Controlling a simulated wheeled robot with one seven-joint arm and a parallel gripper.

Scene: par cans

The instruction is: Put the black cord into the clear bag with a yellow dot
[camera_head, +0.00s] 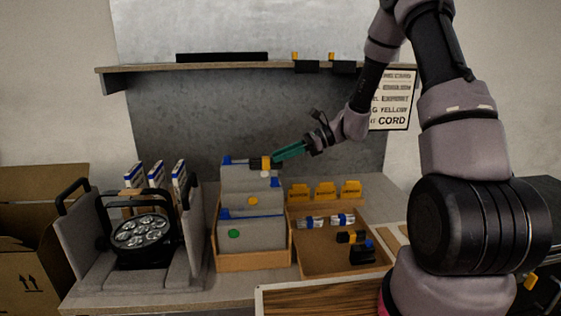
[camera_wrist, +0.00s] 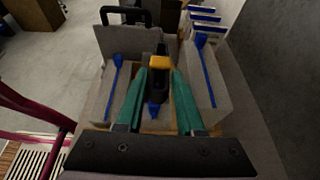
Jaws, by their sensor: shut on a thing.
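My gripper (camera_head: 277,156) is shut on the black cord (camera_head: 266,162), a dark bundle with a yellow band, and holds it at the top of the bags. In the wrist view the cord (camera_wrist: 158,66) sits between the teal fingertips of my gripper (camera_wrist: 160,76), above the bags. The clear bag with a yellow dot (camera_head: 236,201) looks greyish and stands in the middle of the row, below and left of the cord. A green-dot bag (camera_head: 262,238) stands in front of it and a white-dot bag (camera_head: 235,178) behind. I cannot tell whether the cord touches a bag.
A wooden box (camera_head: 253,262) holds the bags. To its right a wooden tray (camera_head: 312,264) holds white bundles, yellow tabs and dark items. A round black lamp (camera_head: 141,235) stands at the left. A shelf (camera_head: 240,67) spans the back wall above.

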